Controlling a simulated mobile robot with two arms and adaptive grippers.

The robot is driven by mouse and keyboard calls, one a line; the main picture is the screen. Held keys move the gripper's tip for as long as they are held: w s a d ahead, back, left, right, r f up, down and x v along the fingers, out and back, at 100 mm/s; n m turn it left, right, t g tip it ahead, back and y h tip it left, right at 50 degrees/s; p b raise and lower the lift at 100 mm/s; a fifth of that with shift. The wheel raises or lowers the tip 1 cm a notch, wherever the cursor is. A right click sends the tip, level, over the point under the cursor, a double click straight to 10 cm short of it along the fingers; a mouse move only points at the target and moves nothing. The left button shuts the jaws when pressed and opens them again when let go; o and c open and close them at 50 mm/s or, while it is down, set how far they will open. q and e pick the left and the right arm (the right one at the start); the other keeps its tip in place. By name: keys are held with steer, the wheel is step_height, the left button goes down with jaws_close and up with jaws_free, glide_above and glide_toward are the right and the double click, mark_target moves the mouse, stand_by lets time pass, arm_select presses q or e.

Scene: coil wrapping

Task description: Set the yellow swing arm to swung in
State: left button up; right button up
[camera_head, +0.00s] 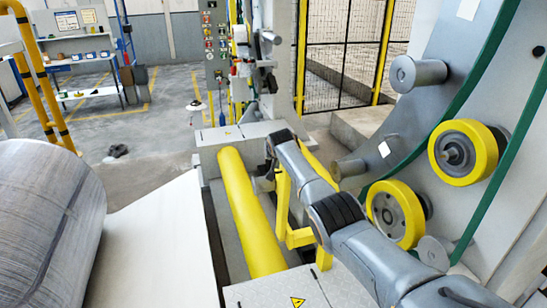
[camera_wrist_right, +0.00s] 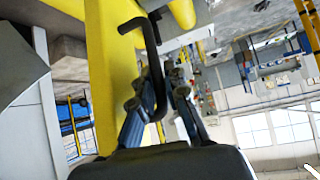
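A yellow frame (camera_head: 297,238), which looks like the swing arm, stands right of a long yellow cylinder (camera_head: 245,210), partly hidden by my right arm. In the right wrist view a broad yellow post (camera_wrist_right: 105,75) fills the left of centre, with a bent black handle (camera_wrist_right: 155,65) in front of it. My right gripper (camera_wrist_right: 160,95) is at this handle. Its fingers look apart, with the handle's bar between them; firm contact cannot be made out. In the head view the right gripper (camera_head: 264,178) is small and partly hidden beside the yellow frame. My left gripper is not in view.
A large metal coil (camera_head: 45,215) lies at the left beside a pale sloping plate (camera_head: 150,250). A grey machine wall with yellow wheels (camera_head: 465,152) and a green belt stands at the right. A control panel (camera_head: 215,40) and mesh fence (camera_head: 342,50) are behind.

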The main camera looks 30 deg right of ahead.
steer(key=shift+w, duration=0.3)
steer(key=shift+f, duration=0.15)
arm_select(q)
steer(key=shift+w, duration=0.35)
arm_select(e)
steer(key=v, duration=1.2)
